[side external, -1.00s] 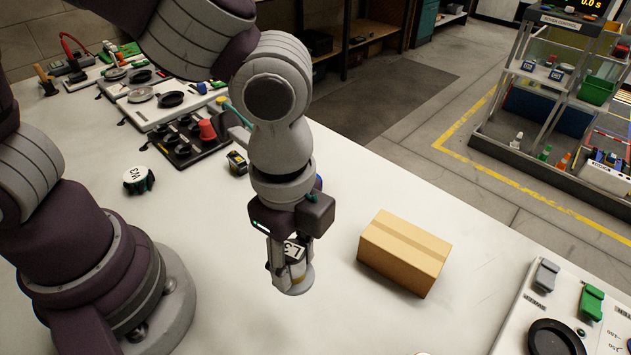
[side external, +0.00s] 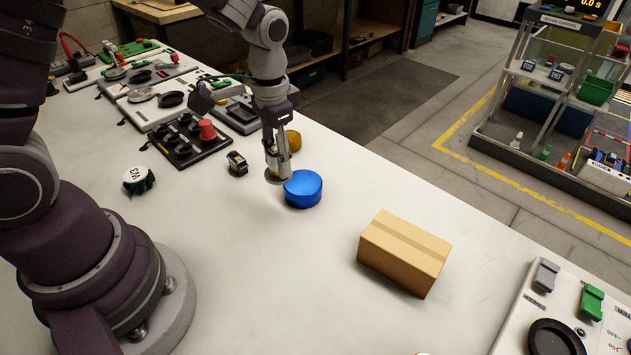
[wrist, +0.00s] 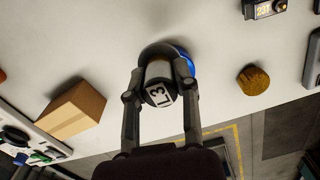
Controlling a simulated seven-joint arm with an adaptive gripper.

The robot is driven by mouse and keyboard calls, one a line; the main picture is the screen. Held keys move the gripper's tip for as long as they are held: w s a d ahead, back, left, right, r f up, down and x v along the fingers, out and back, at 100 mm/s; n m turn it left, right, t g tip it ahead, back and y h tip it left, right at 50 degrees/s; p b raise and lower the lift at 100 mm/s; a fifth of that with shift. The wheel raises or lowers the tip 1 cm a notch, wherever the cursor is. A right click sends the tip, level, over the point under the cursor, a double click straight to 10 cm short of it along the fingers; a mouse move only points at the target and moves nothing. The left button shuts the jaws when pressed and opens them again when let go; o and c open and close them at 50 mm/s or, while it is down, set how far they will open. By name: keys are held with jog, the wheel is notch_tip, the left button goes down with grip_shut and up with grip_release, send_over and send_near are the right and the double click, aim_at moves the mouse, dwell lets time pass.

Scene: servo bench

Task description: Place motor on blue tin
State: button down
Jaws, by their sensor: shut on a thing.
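The motor is a grey cylinder with a white "L3" label (wrist: 161,92), upright between my fingers in the wrist view. My gripper (side external: 276,162) is shut on the motor, at the upper left side of the blue tin (side external: 304,191). The blue tin is a low, round, lidded can standing on the bench. In the wrist view the motor and my fingers hide most of the tin (wrist: 184,55). I cannot tell whether motor and tin touch.
A cardboard box (side external: 404,252) stands to the right of the tin. A yellow-brown round thing (side external: 294,140) lies behind it. A small black-and-yellow device (side external: 237,163) and a white round piece marked W3 (side external: 138,180) are to the left.

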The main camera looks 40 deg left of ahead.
send_over(303, 181)
jog(key=shift+s+f, duration=0.2)
jog(key=shift+s, duration=0.15)
jog(key=shift+w+f, duration=0.25)
jog(key=shift+w, duration=0.05)
jog(key=shift+f, duration=1.5)
jog(key=shift+f, duration=0.1)
jog(key=c, duration=0.8)
grip_release()
jog(key=shift+c, duration=0.2)
